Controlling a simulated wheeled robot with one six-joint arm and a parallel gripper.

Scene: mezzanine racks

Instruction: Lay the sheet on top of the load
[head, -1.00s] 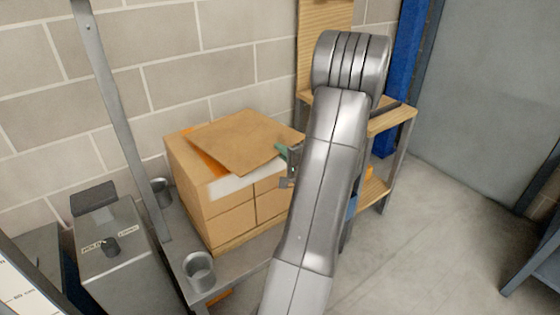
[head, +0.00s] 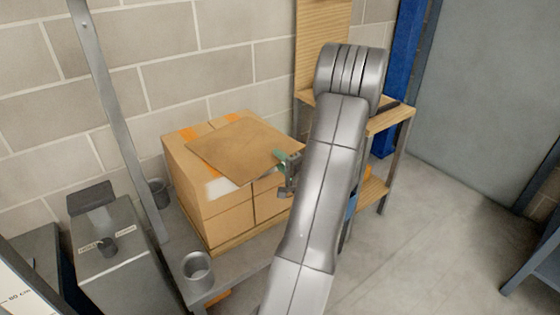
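The load (head: 219,221) is a block of cardboard boxes with orange tape, standing on a grey bench by the wall. The sheet (head: 238,150), a flat brown square, is over the top of the load, turned at an angle to it. Its front right corner is at my gripper (head: 285,162), whose greenish fingertip shows at the sheet's edge. My gripper appears shut on the sheet. Part of my gripper is hidden behind my arm. A white patch on the load's front top shows below the sheet. I cannot tell whether the sheet touches the load all over.
A grey control box (head: 108,245) stands left of the bench. A slanted metal post (head: 118,125) rises beside the load. A metal cup (head: 197,270) is at the bench's front, another (head: 158,192) behind the post.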

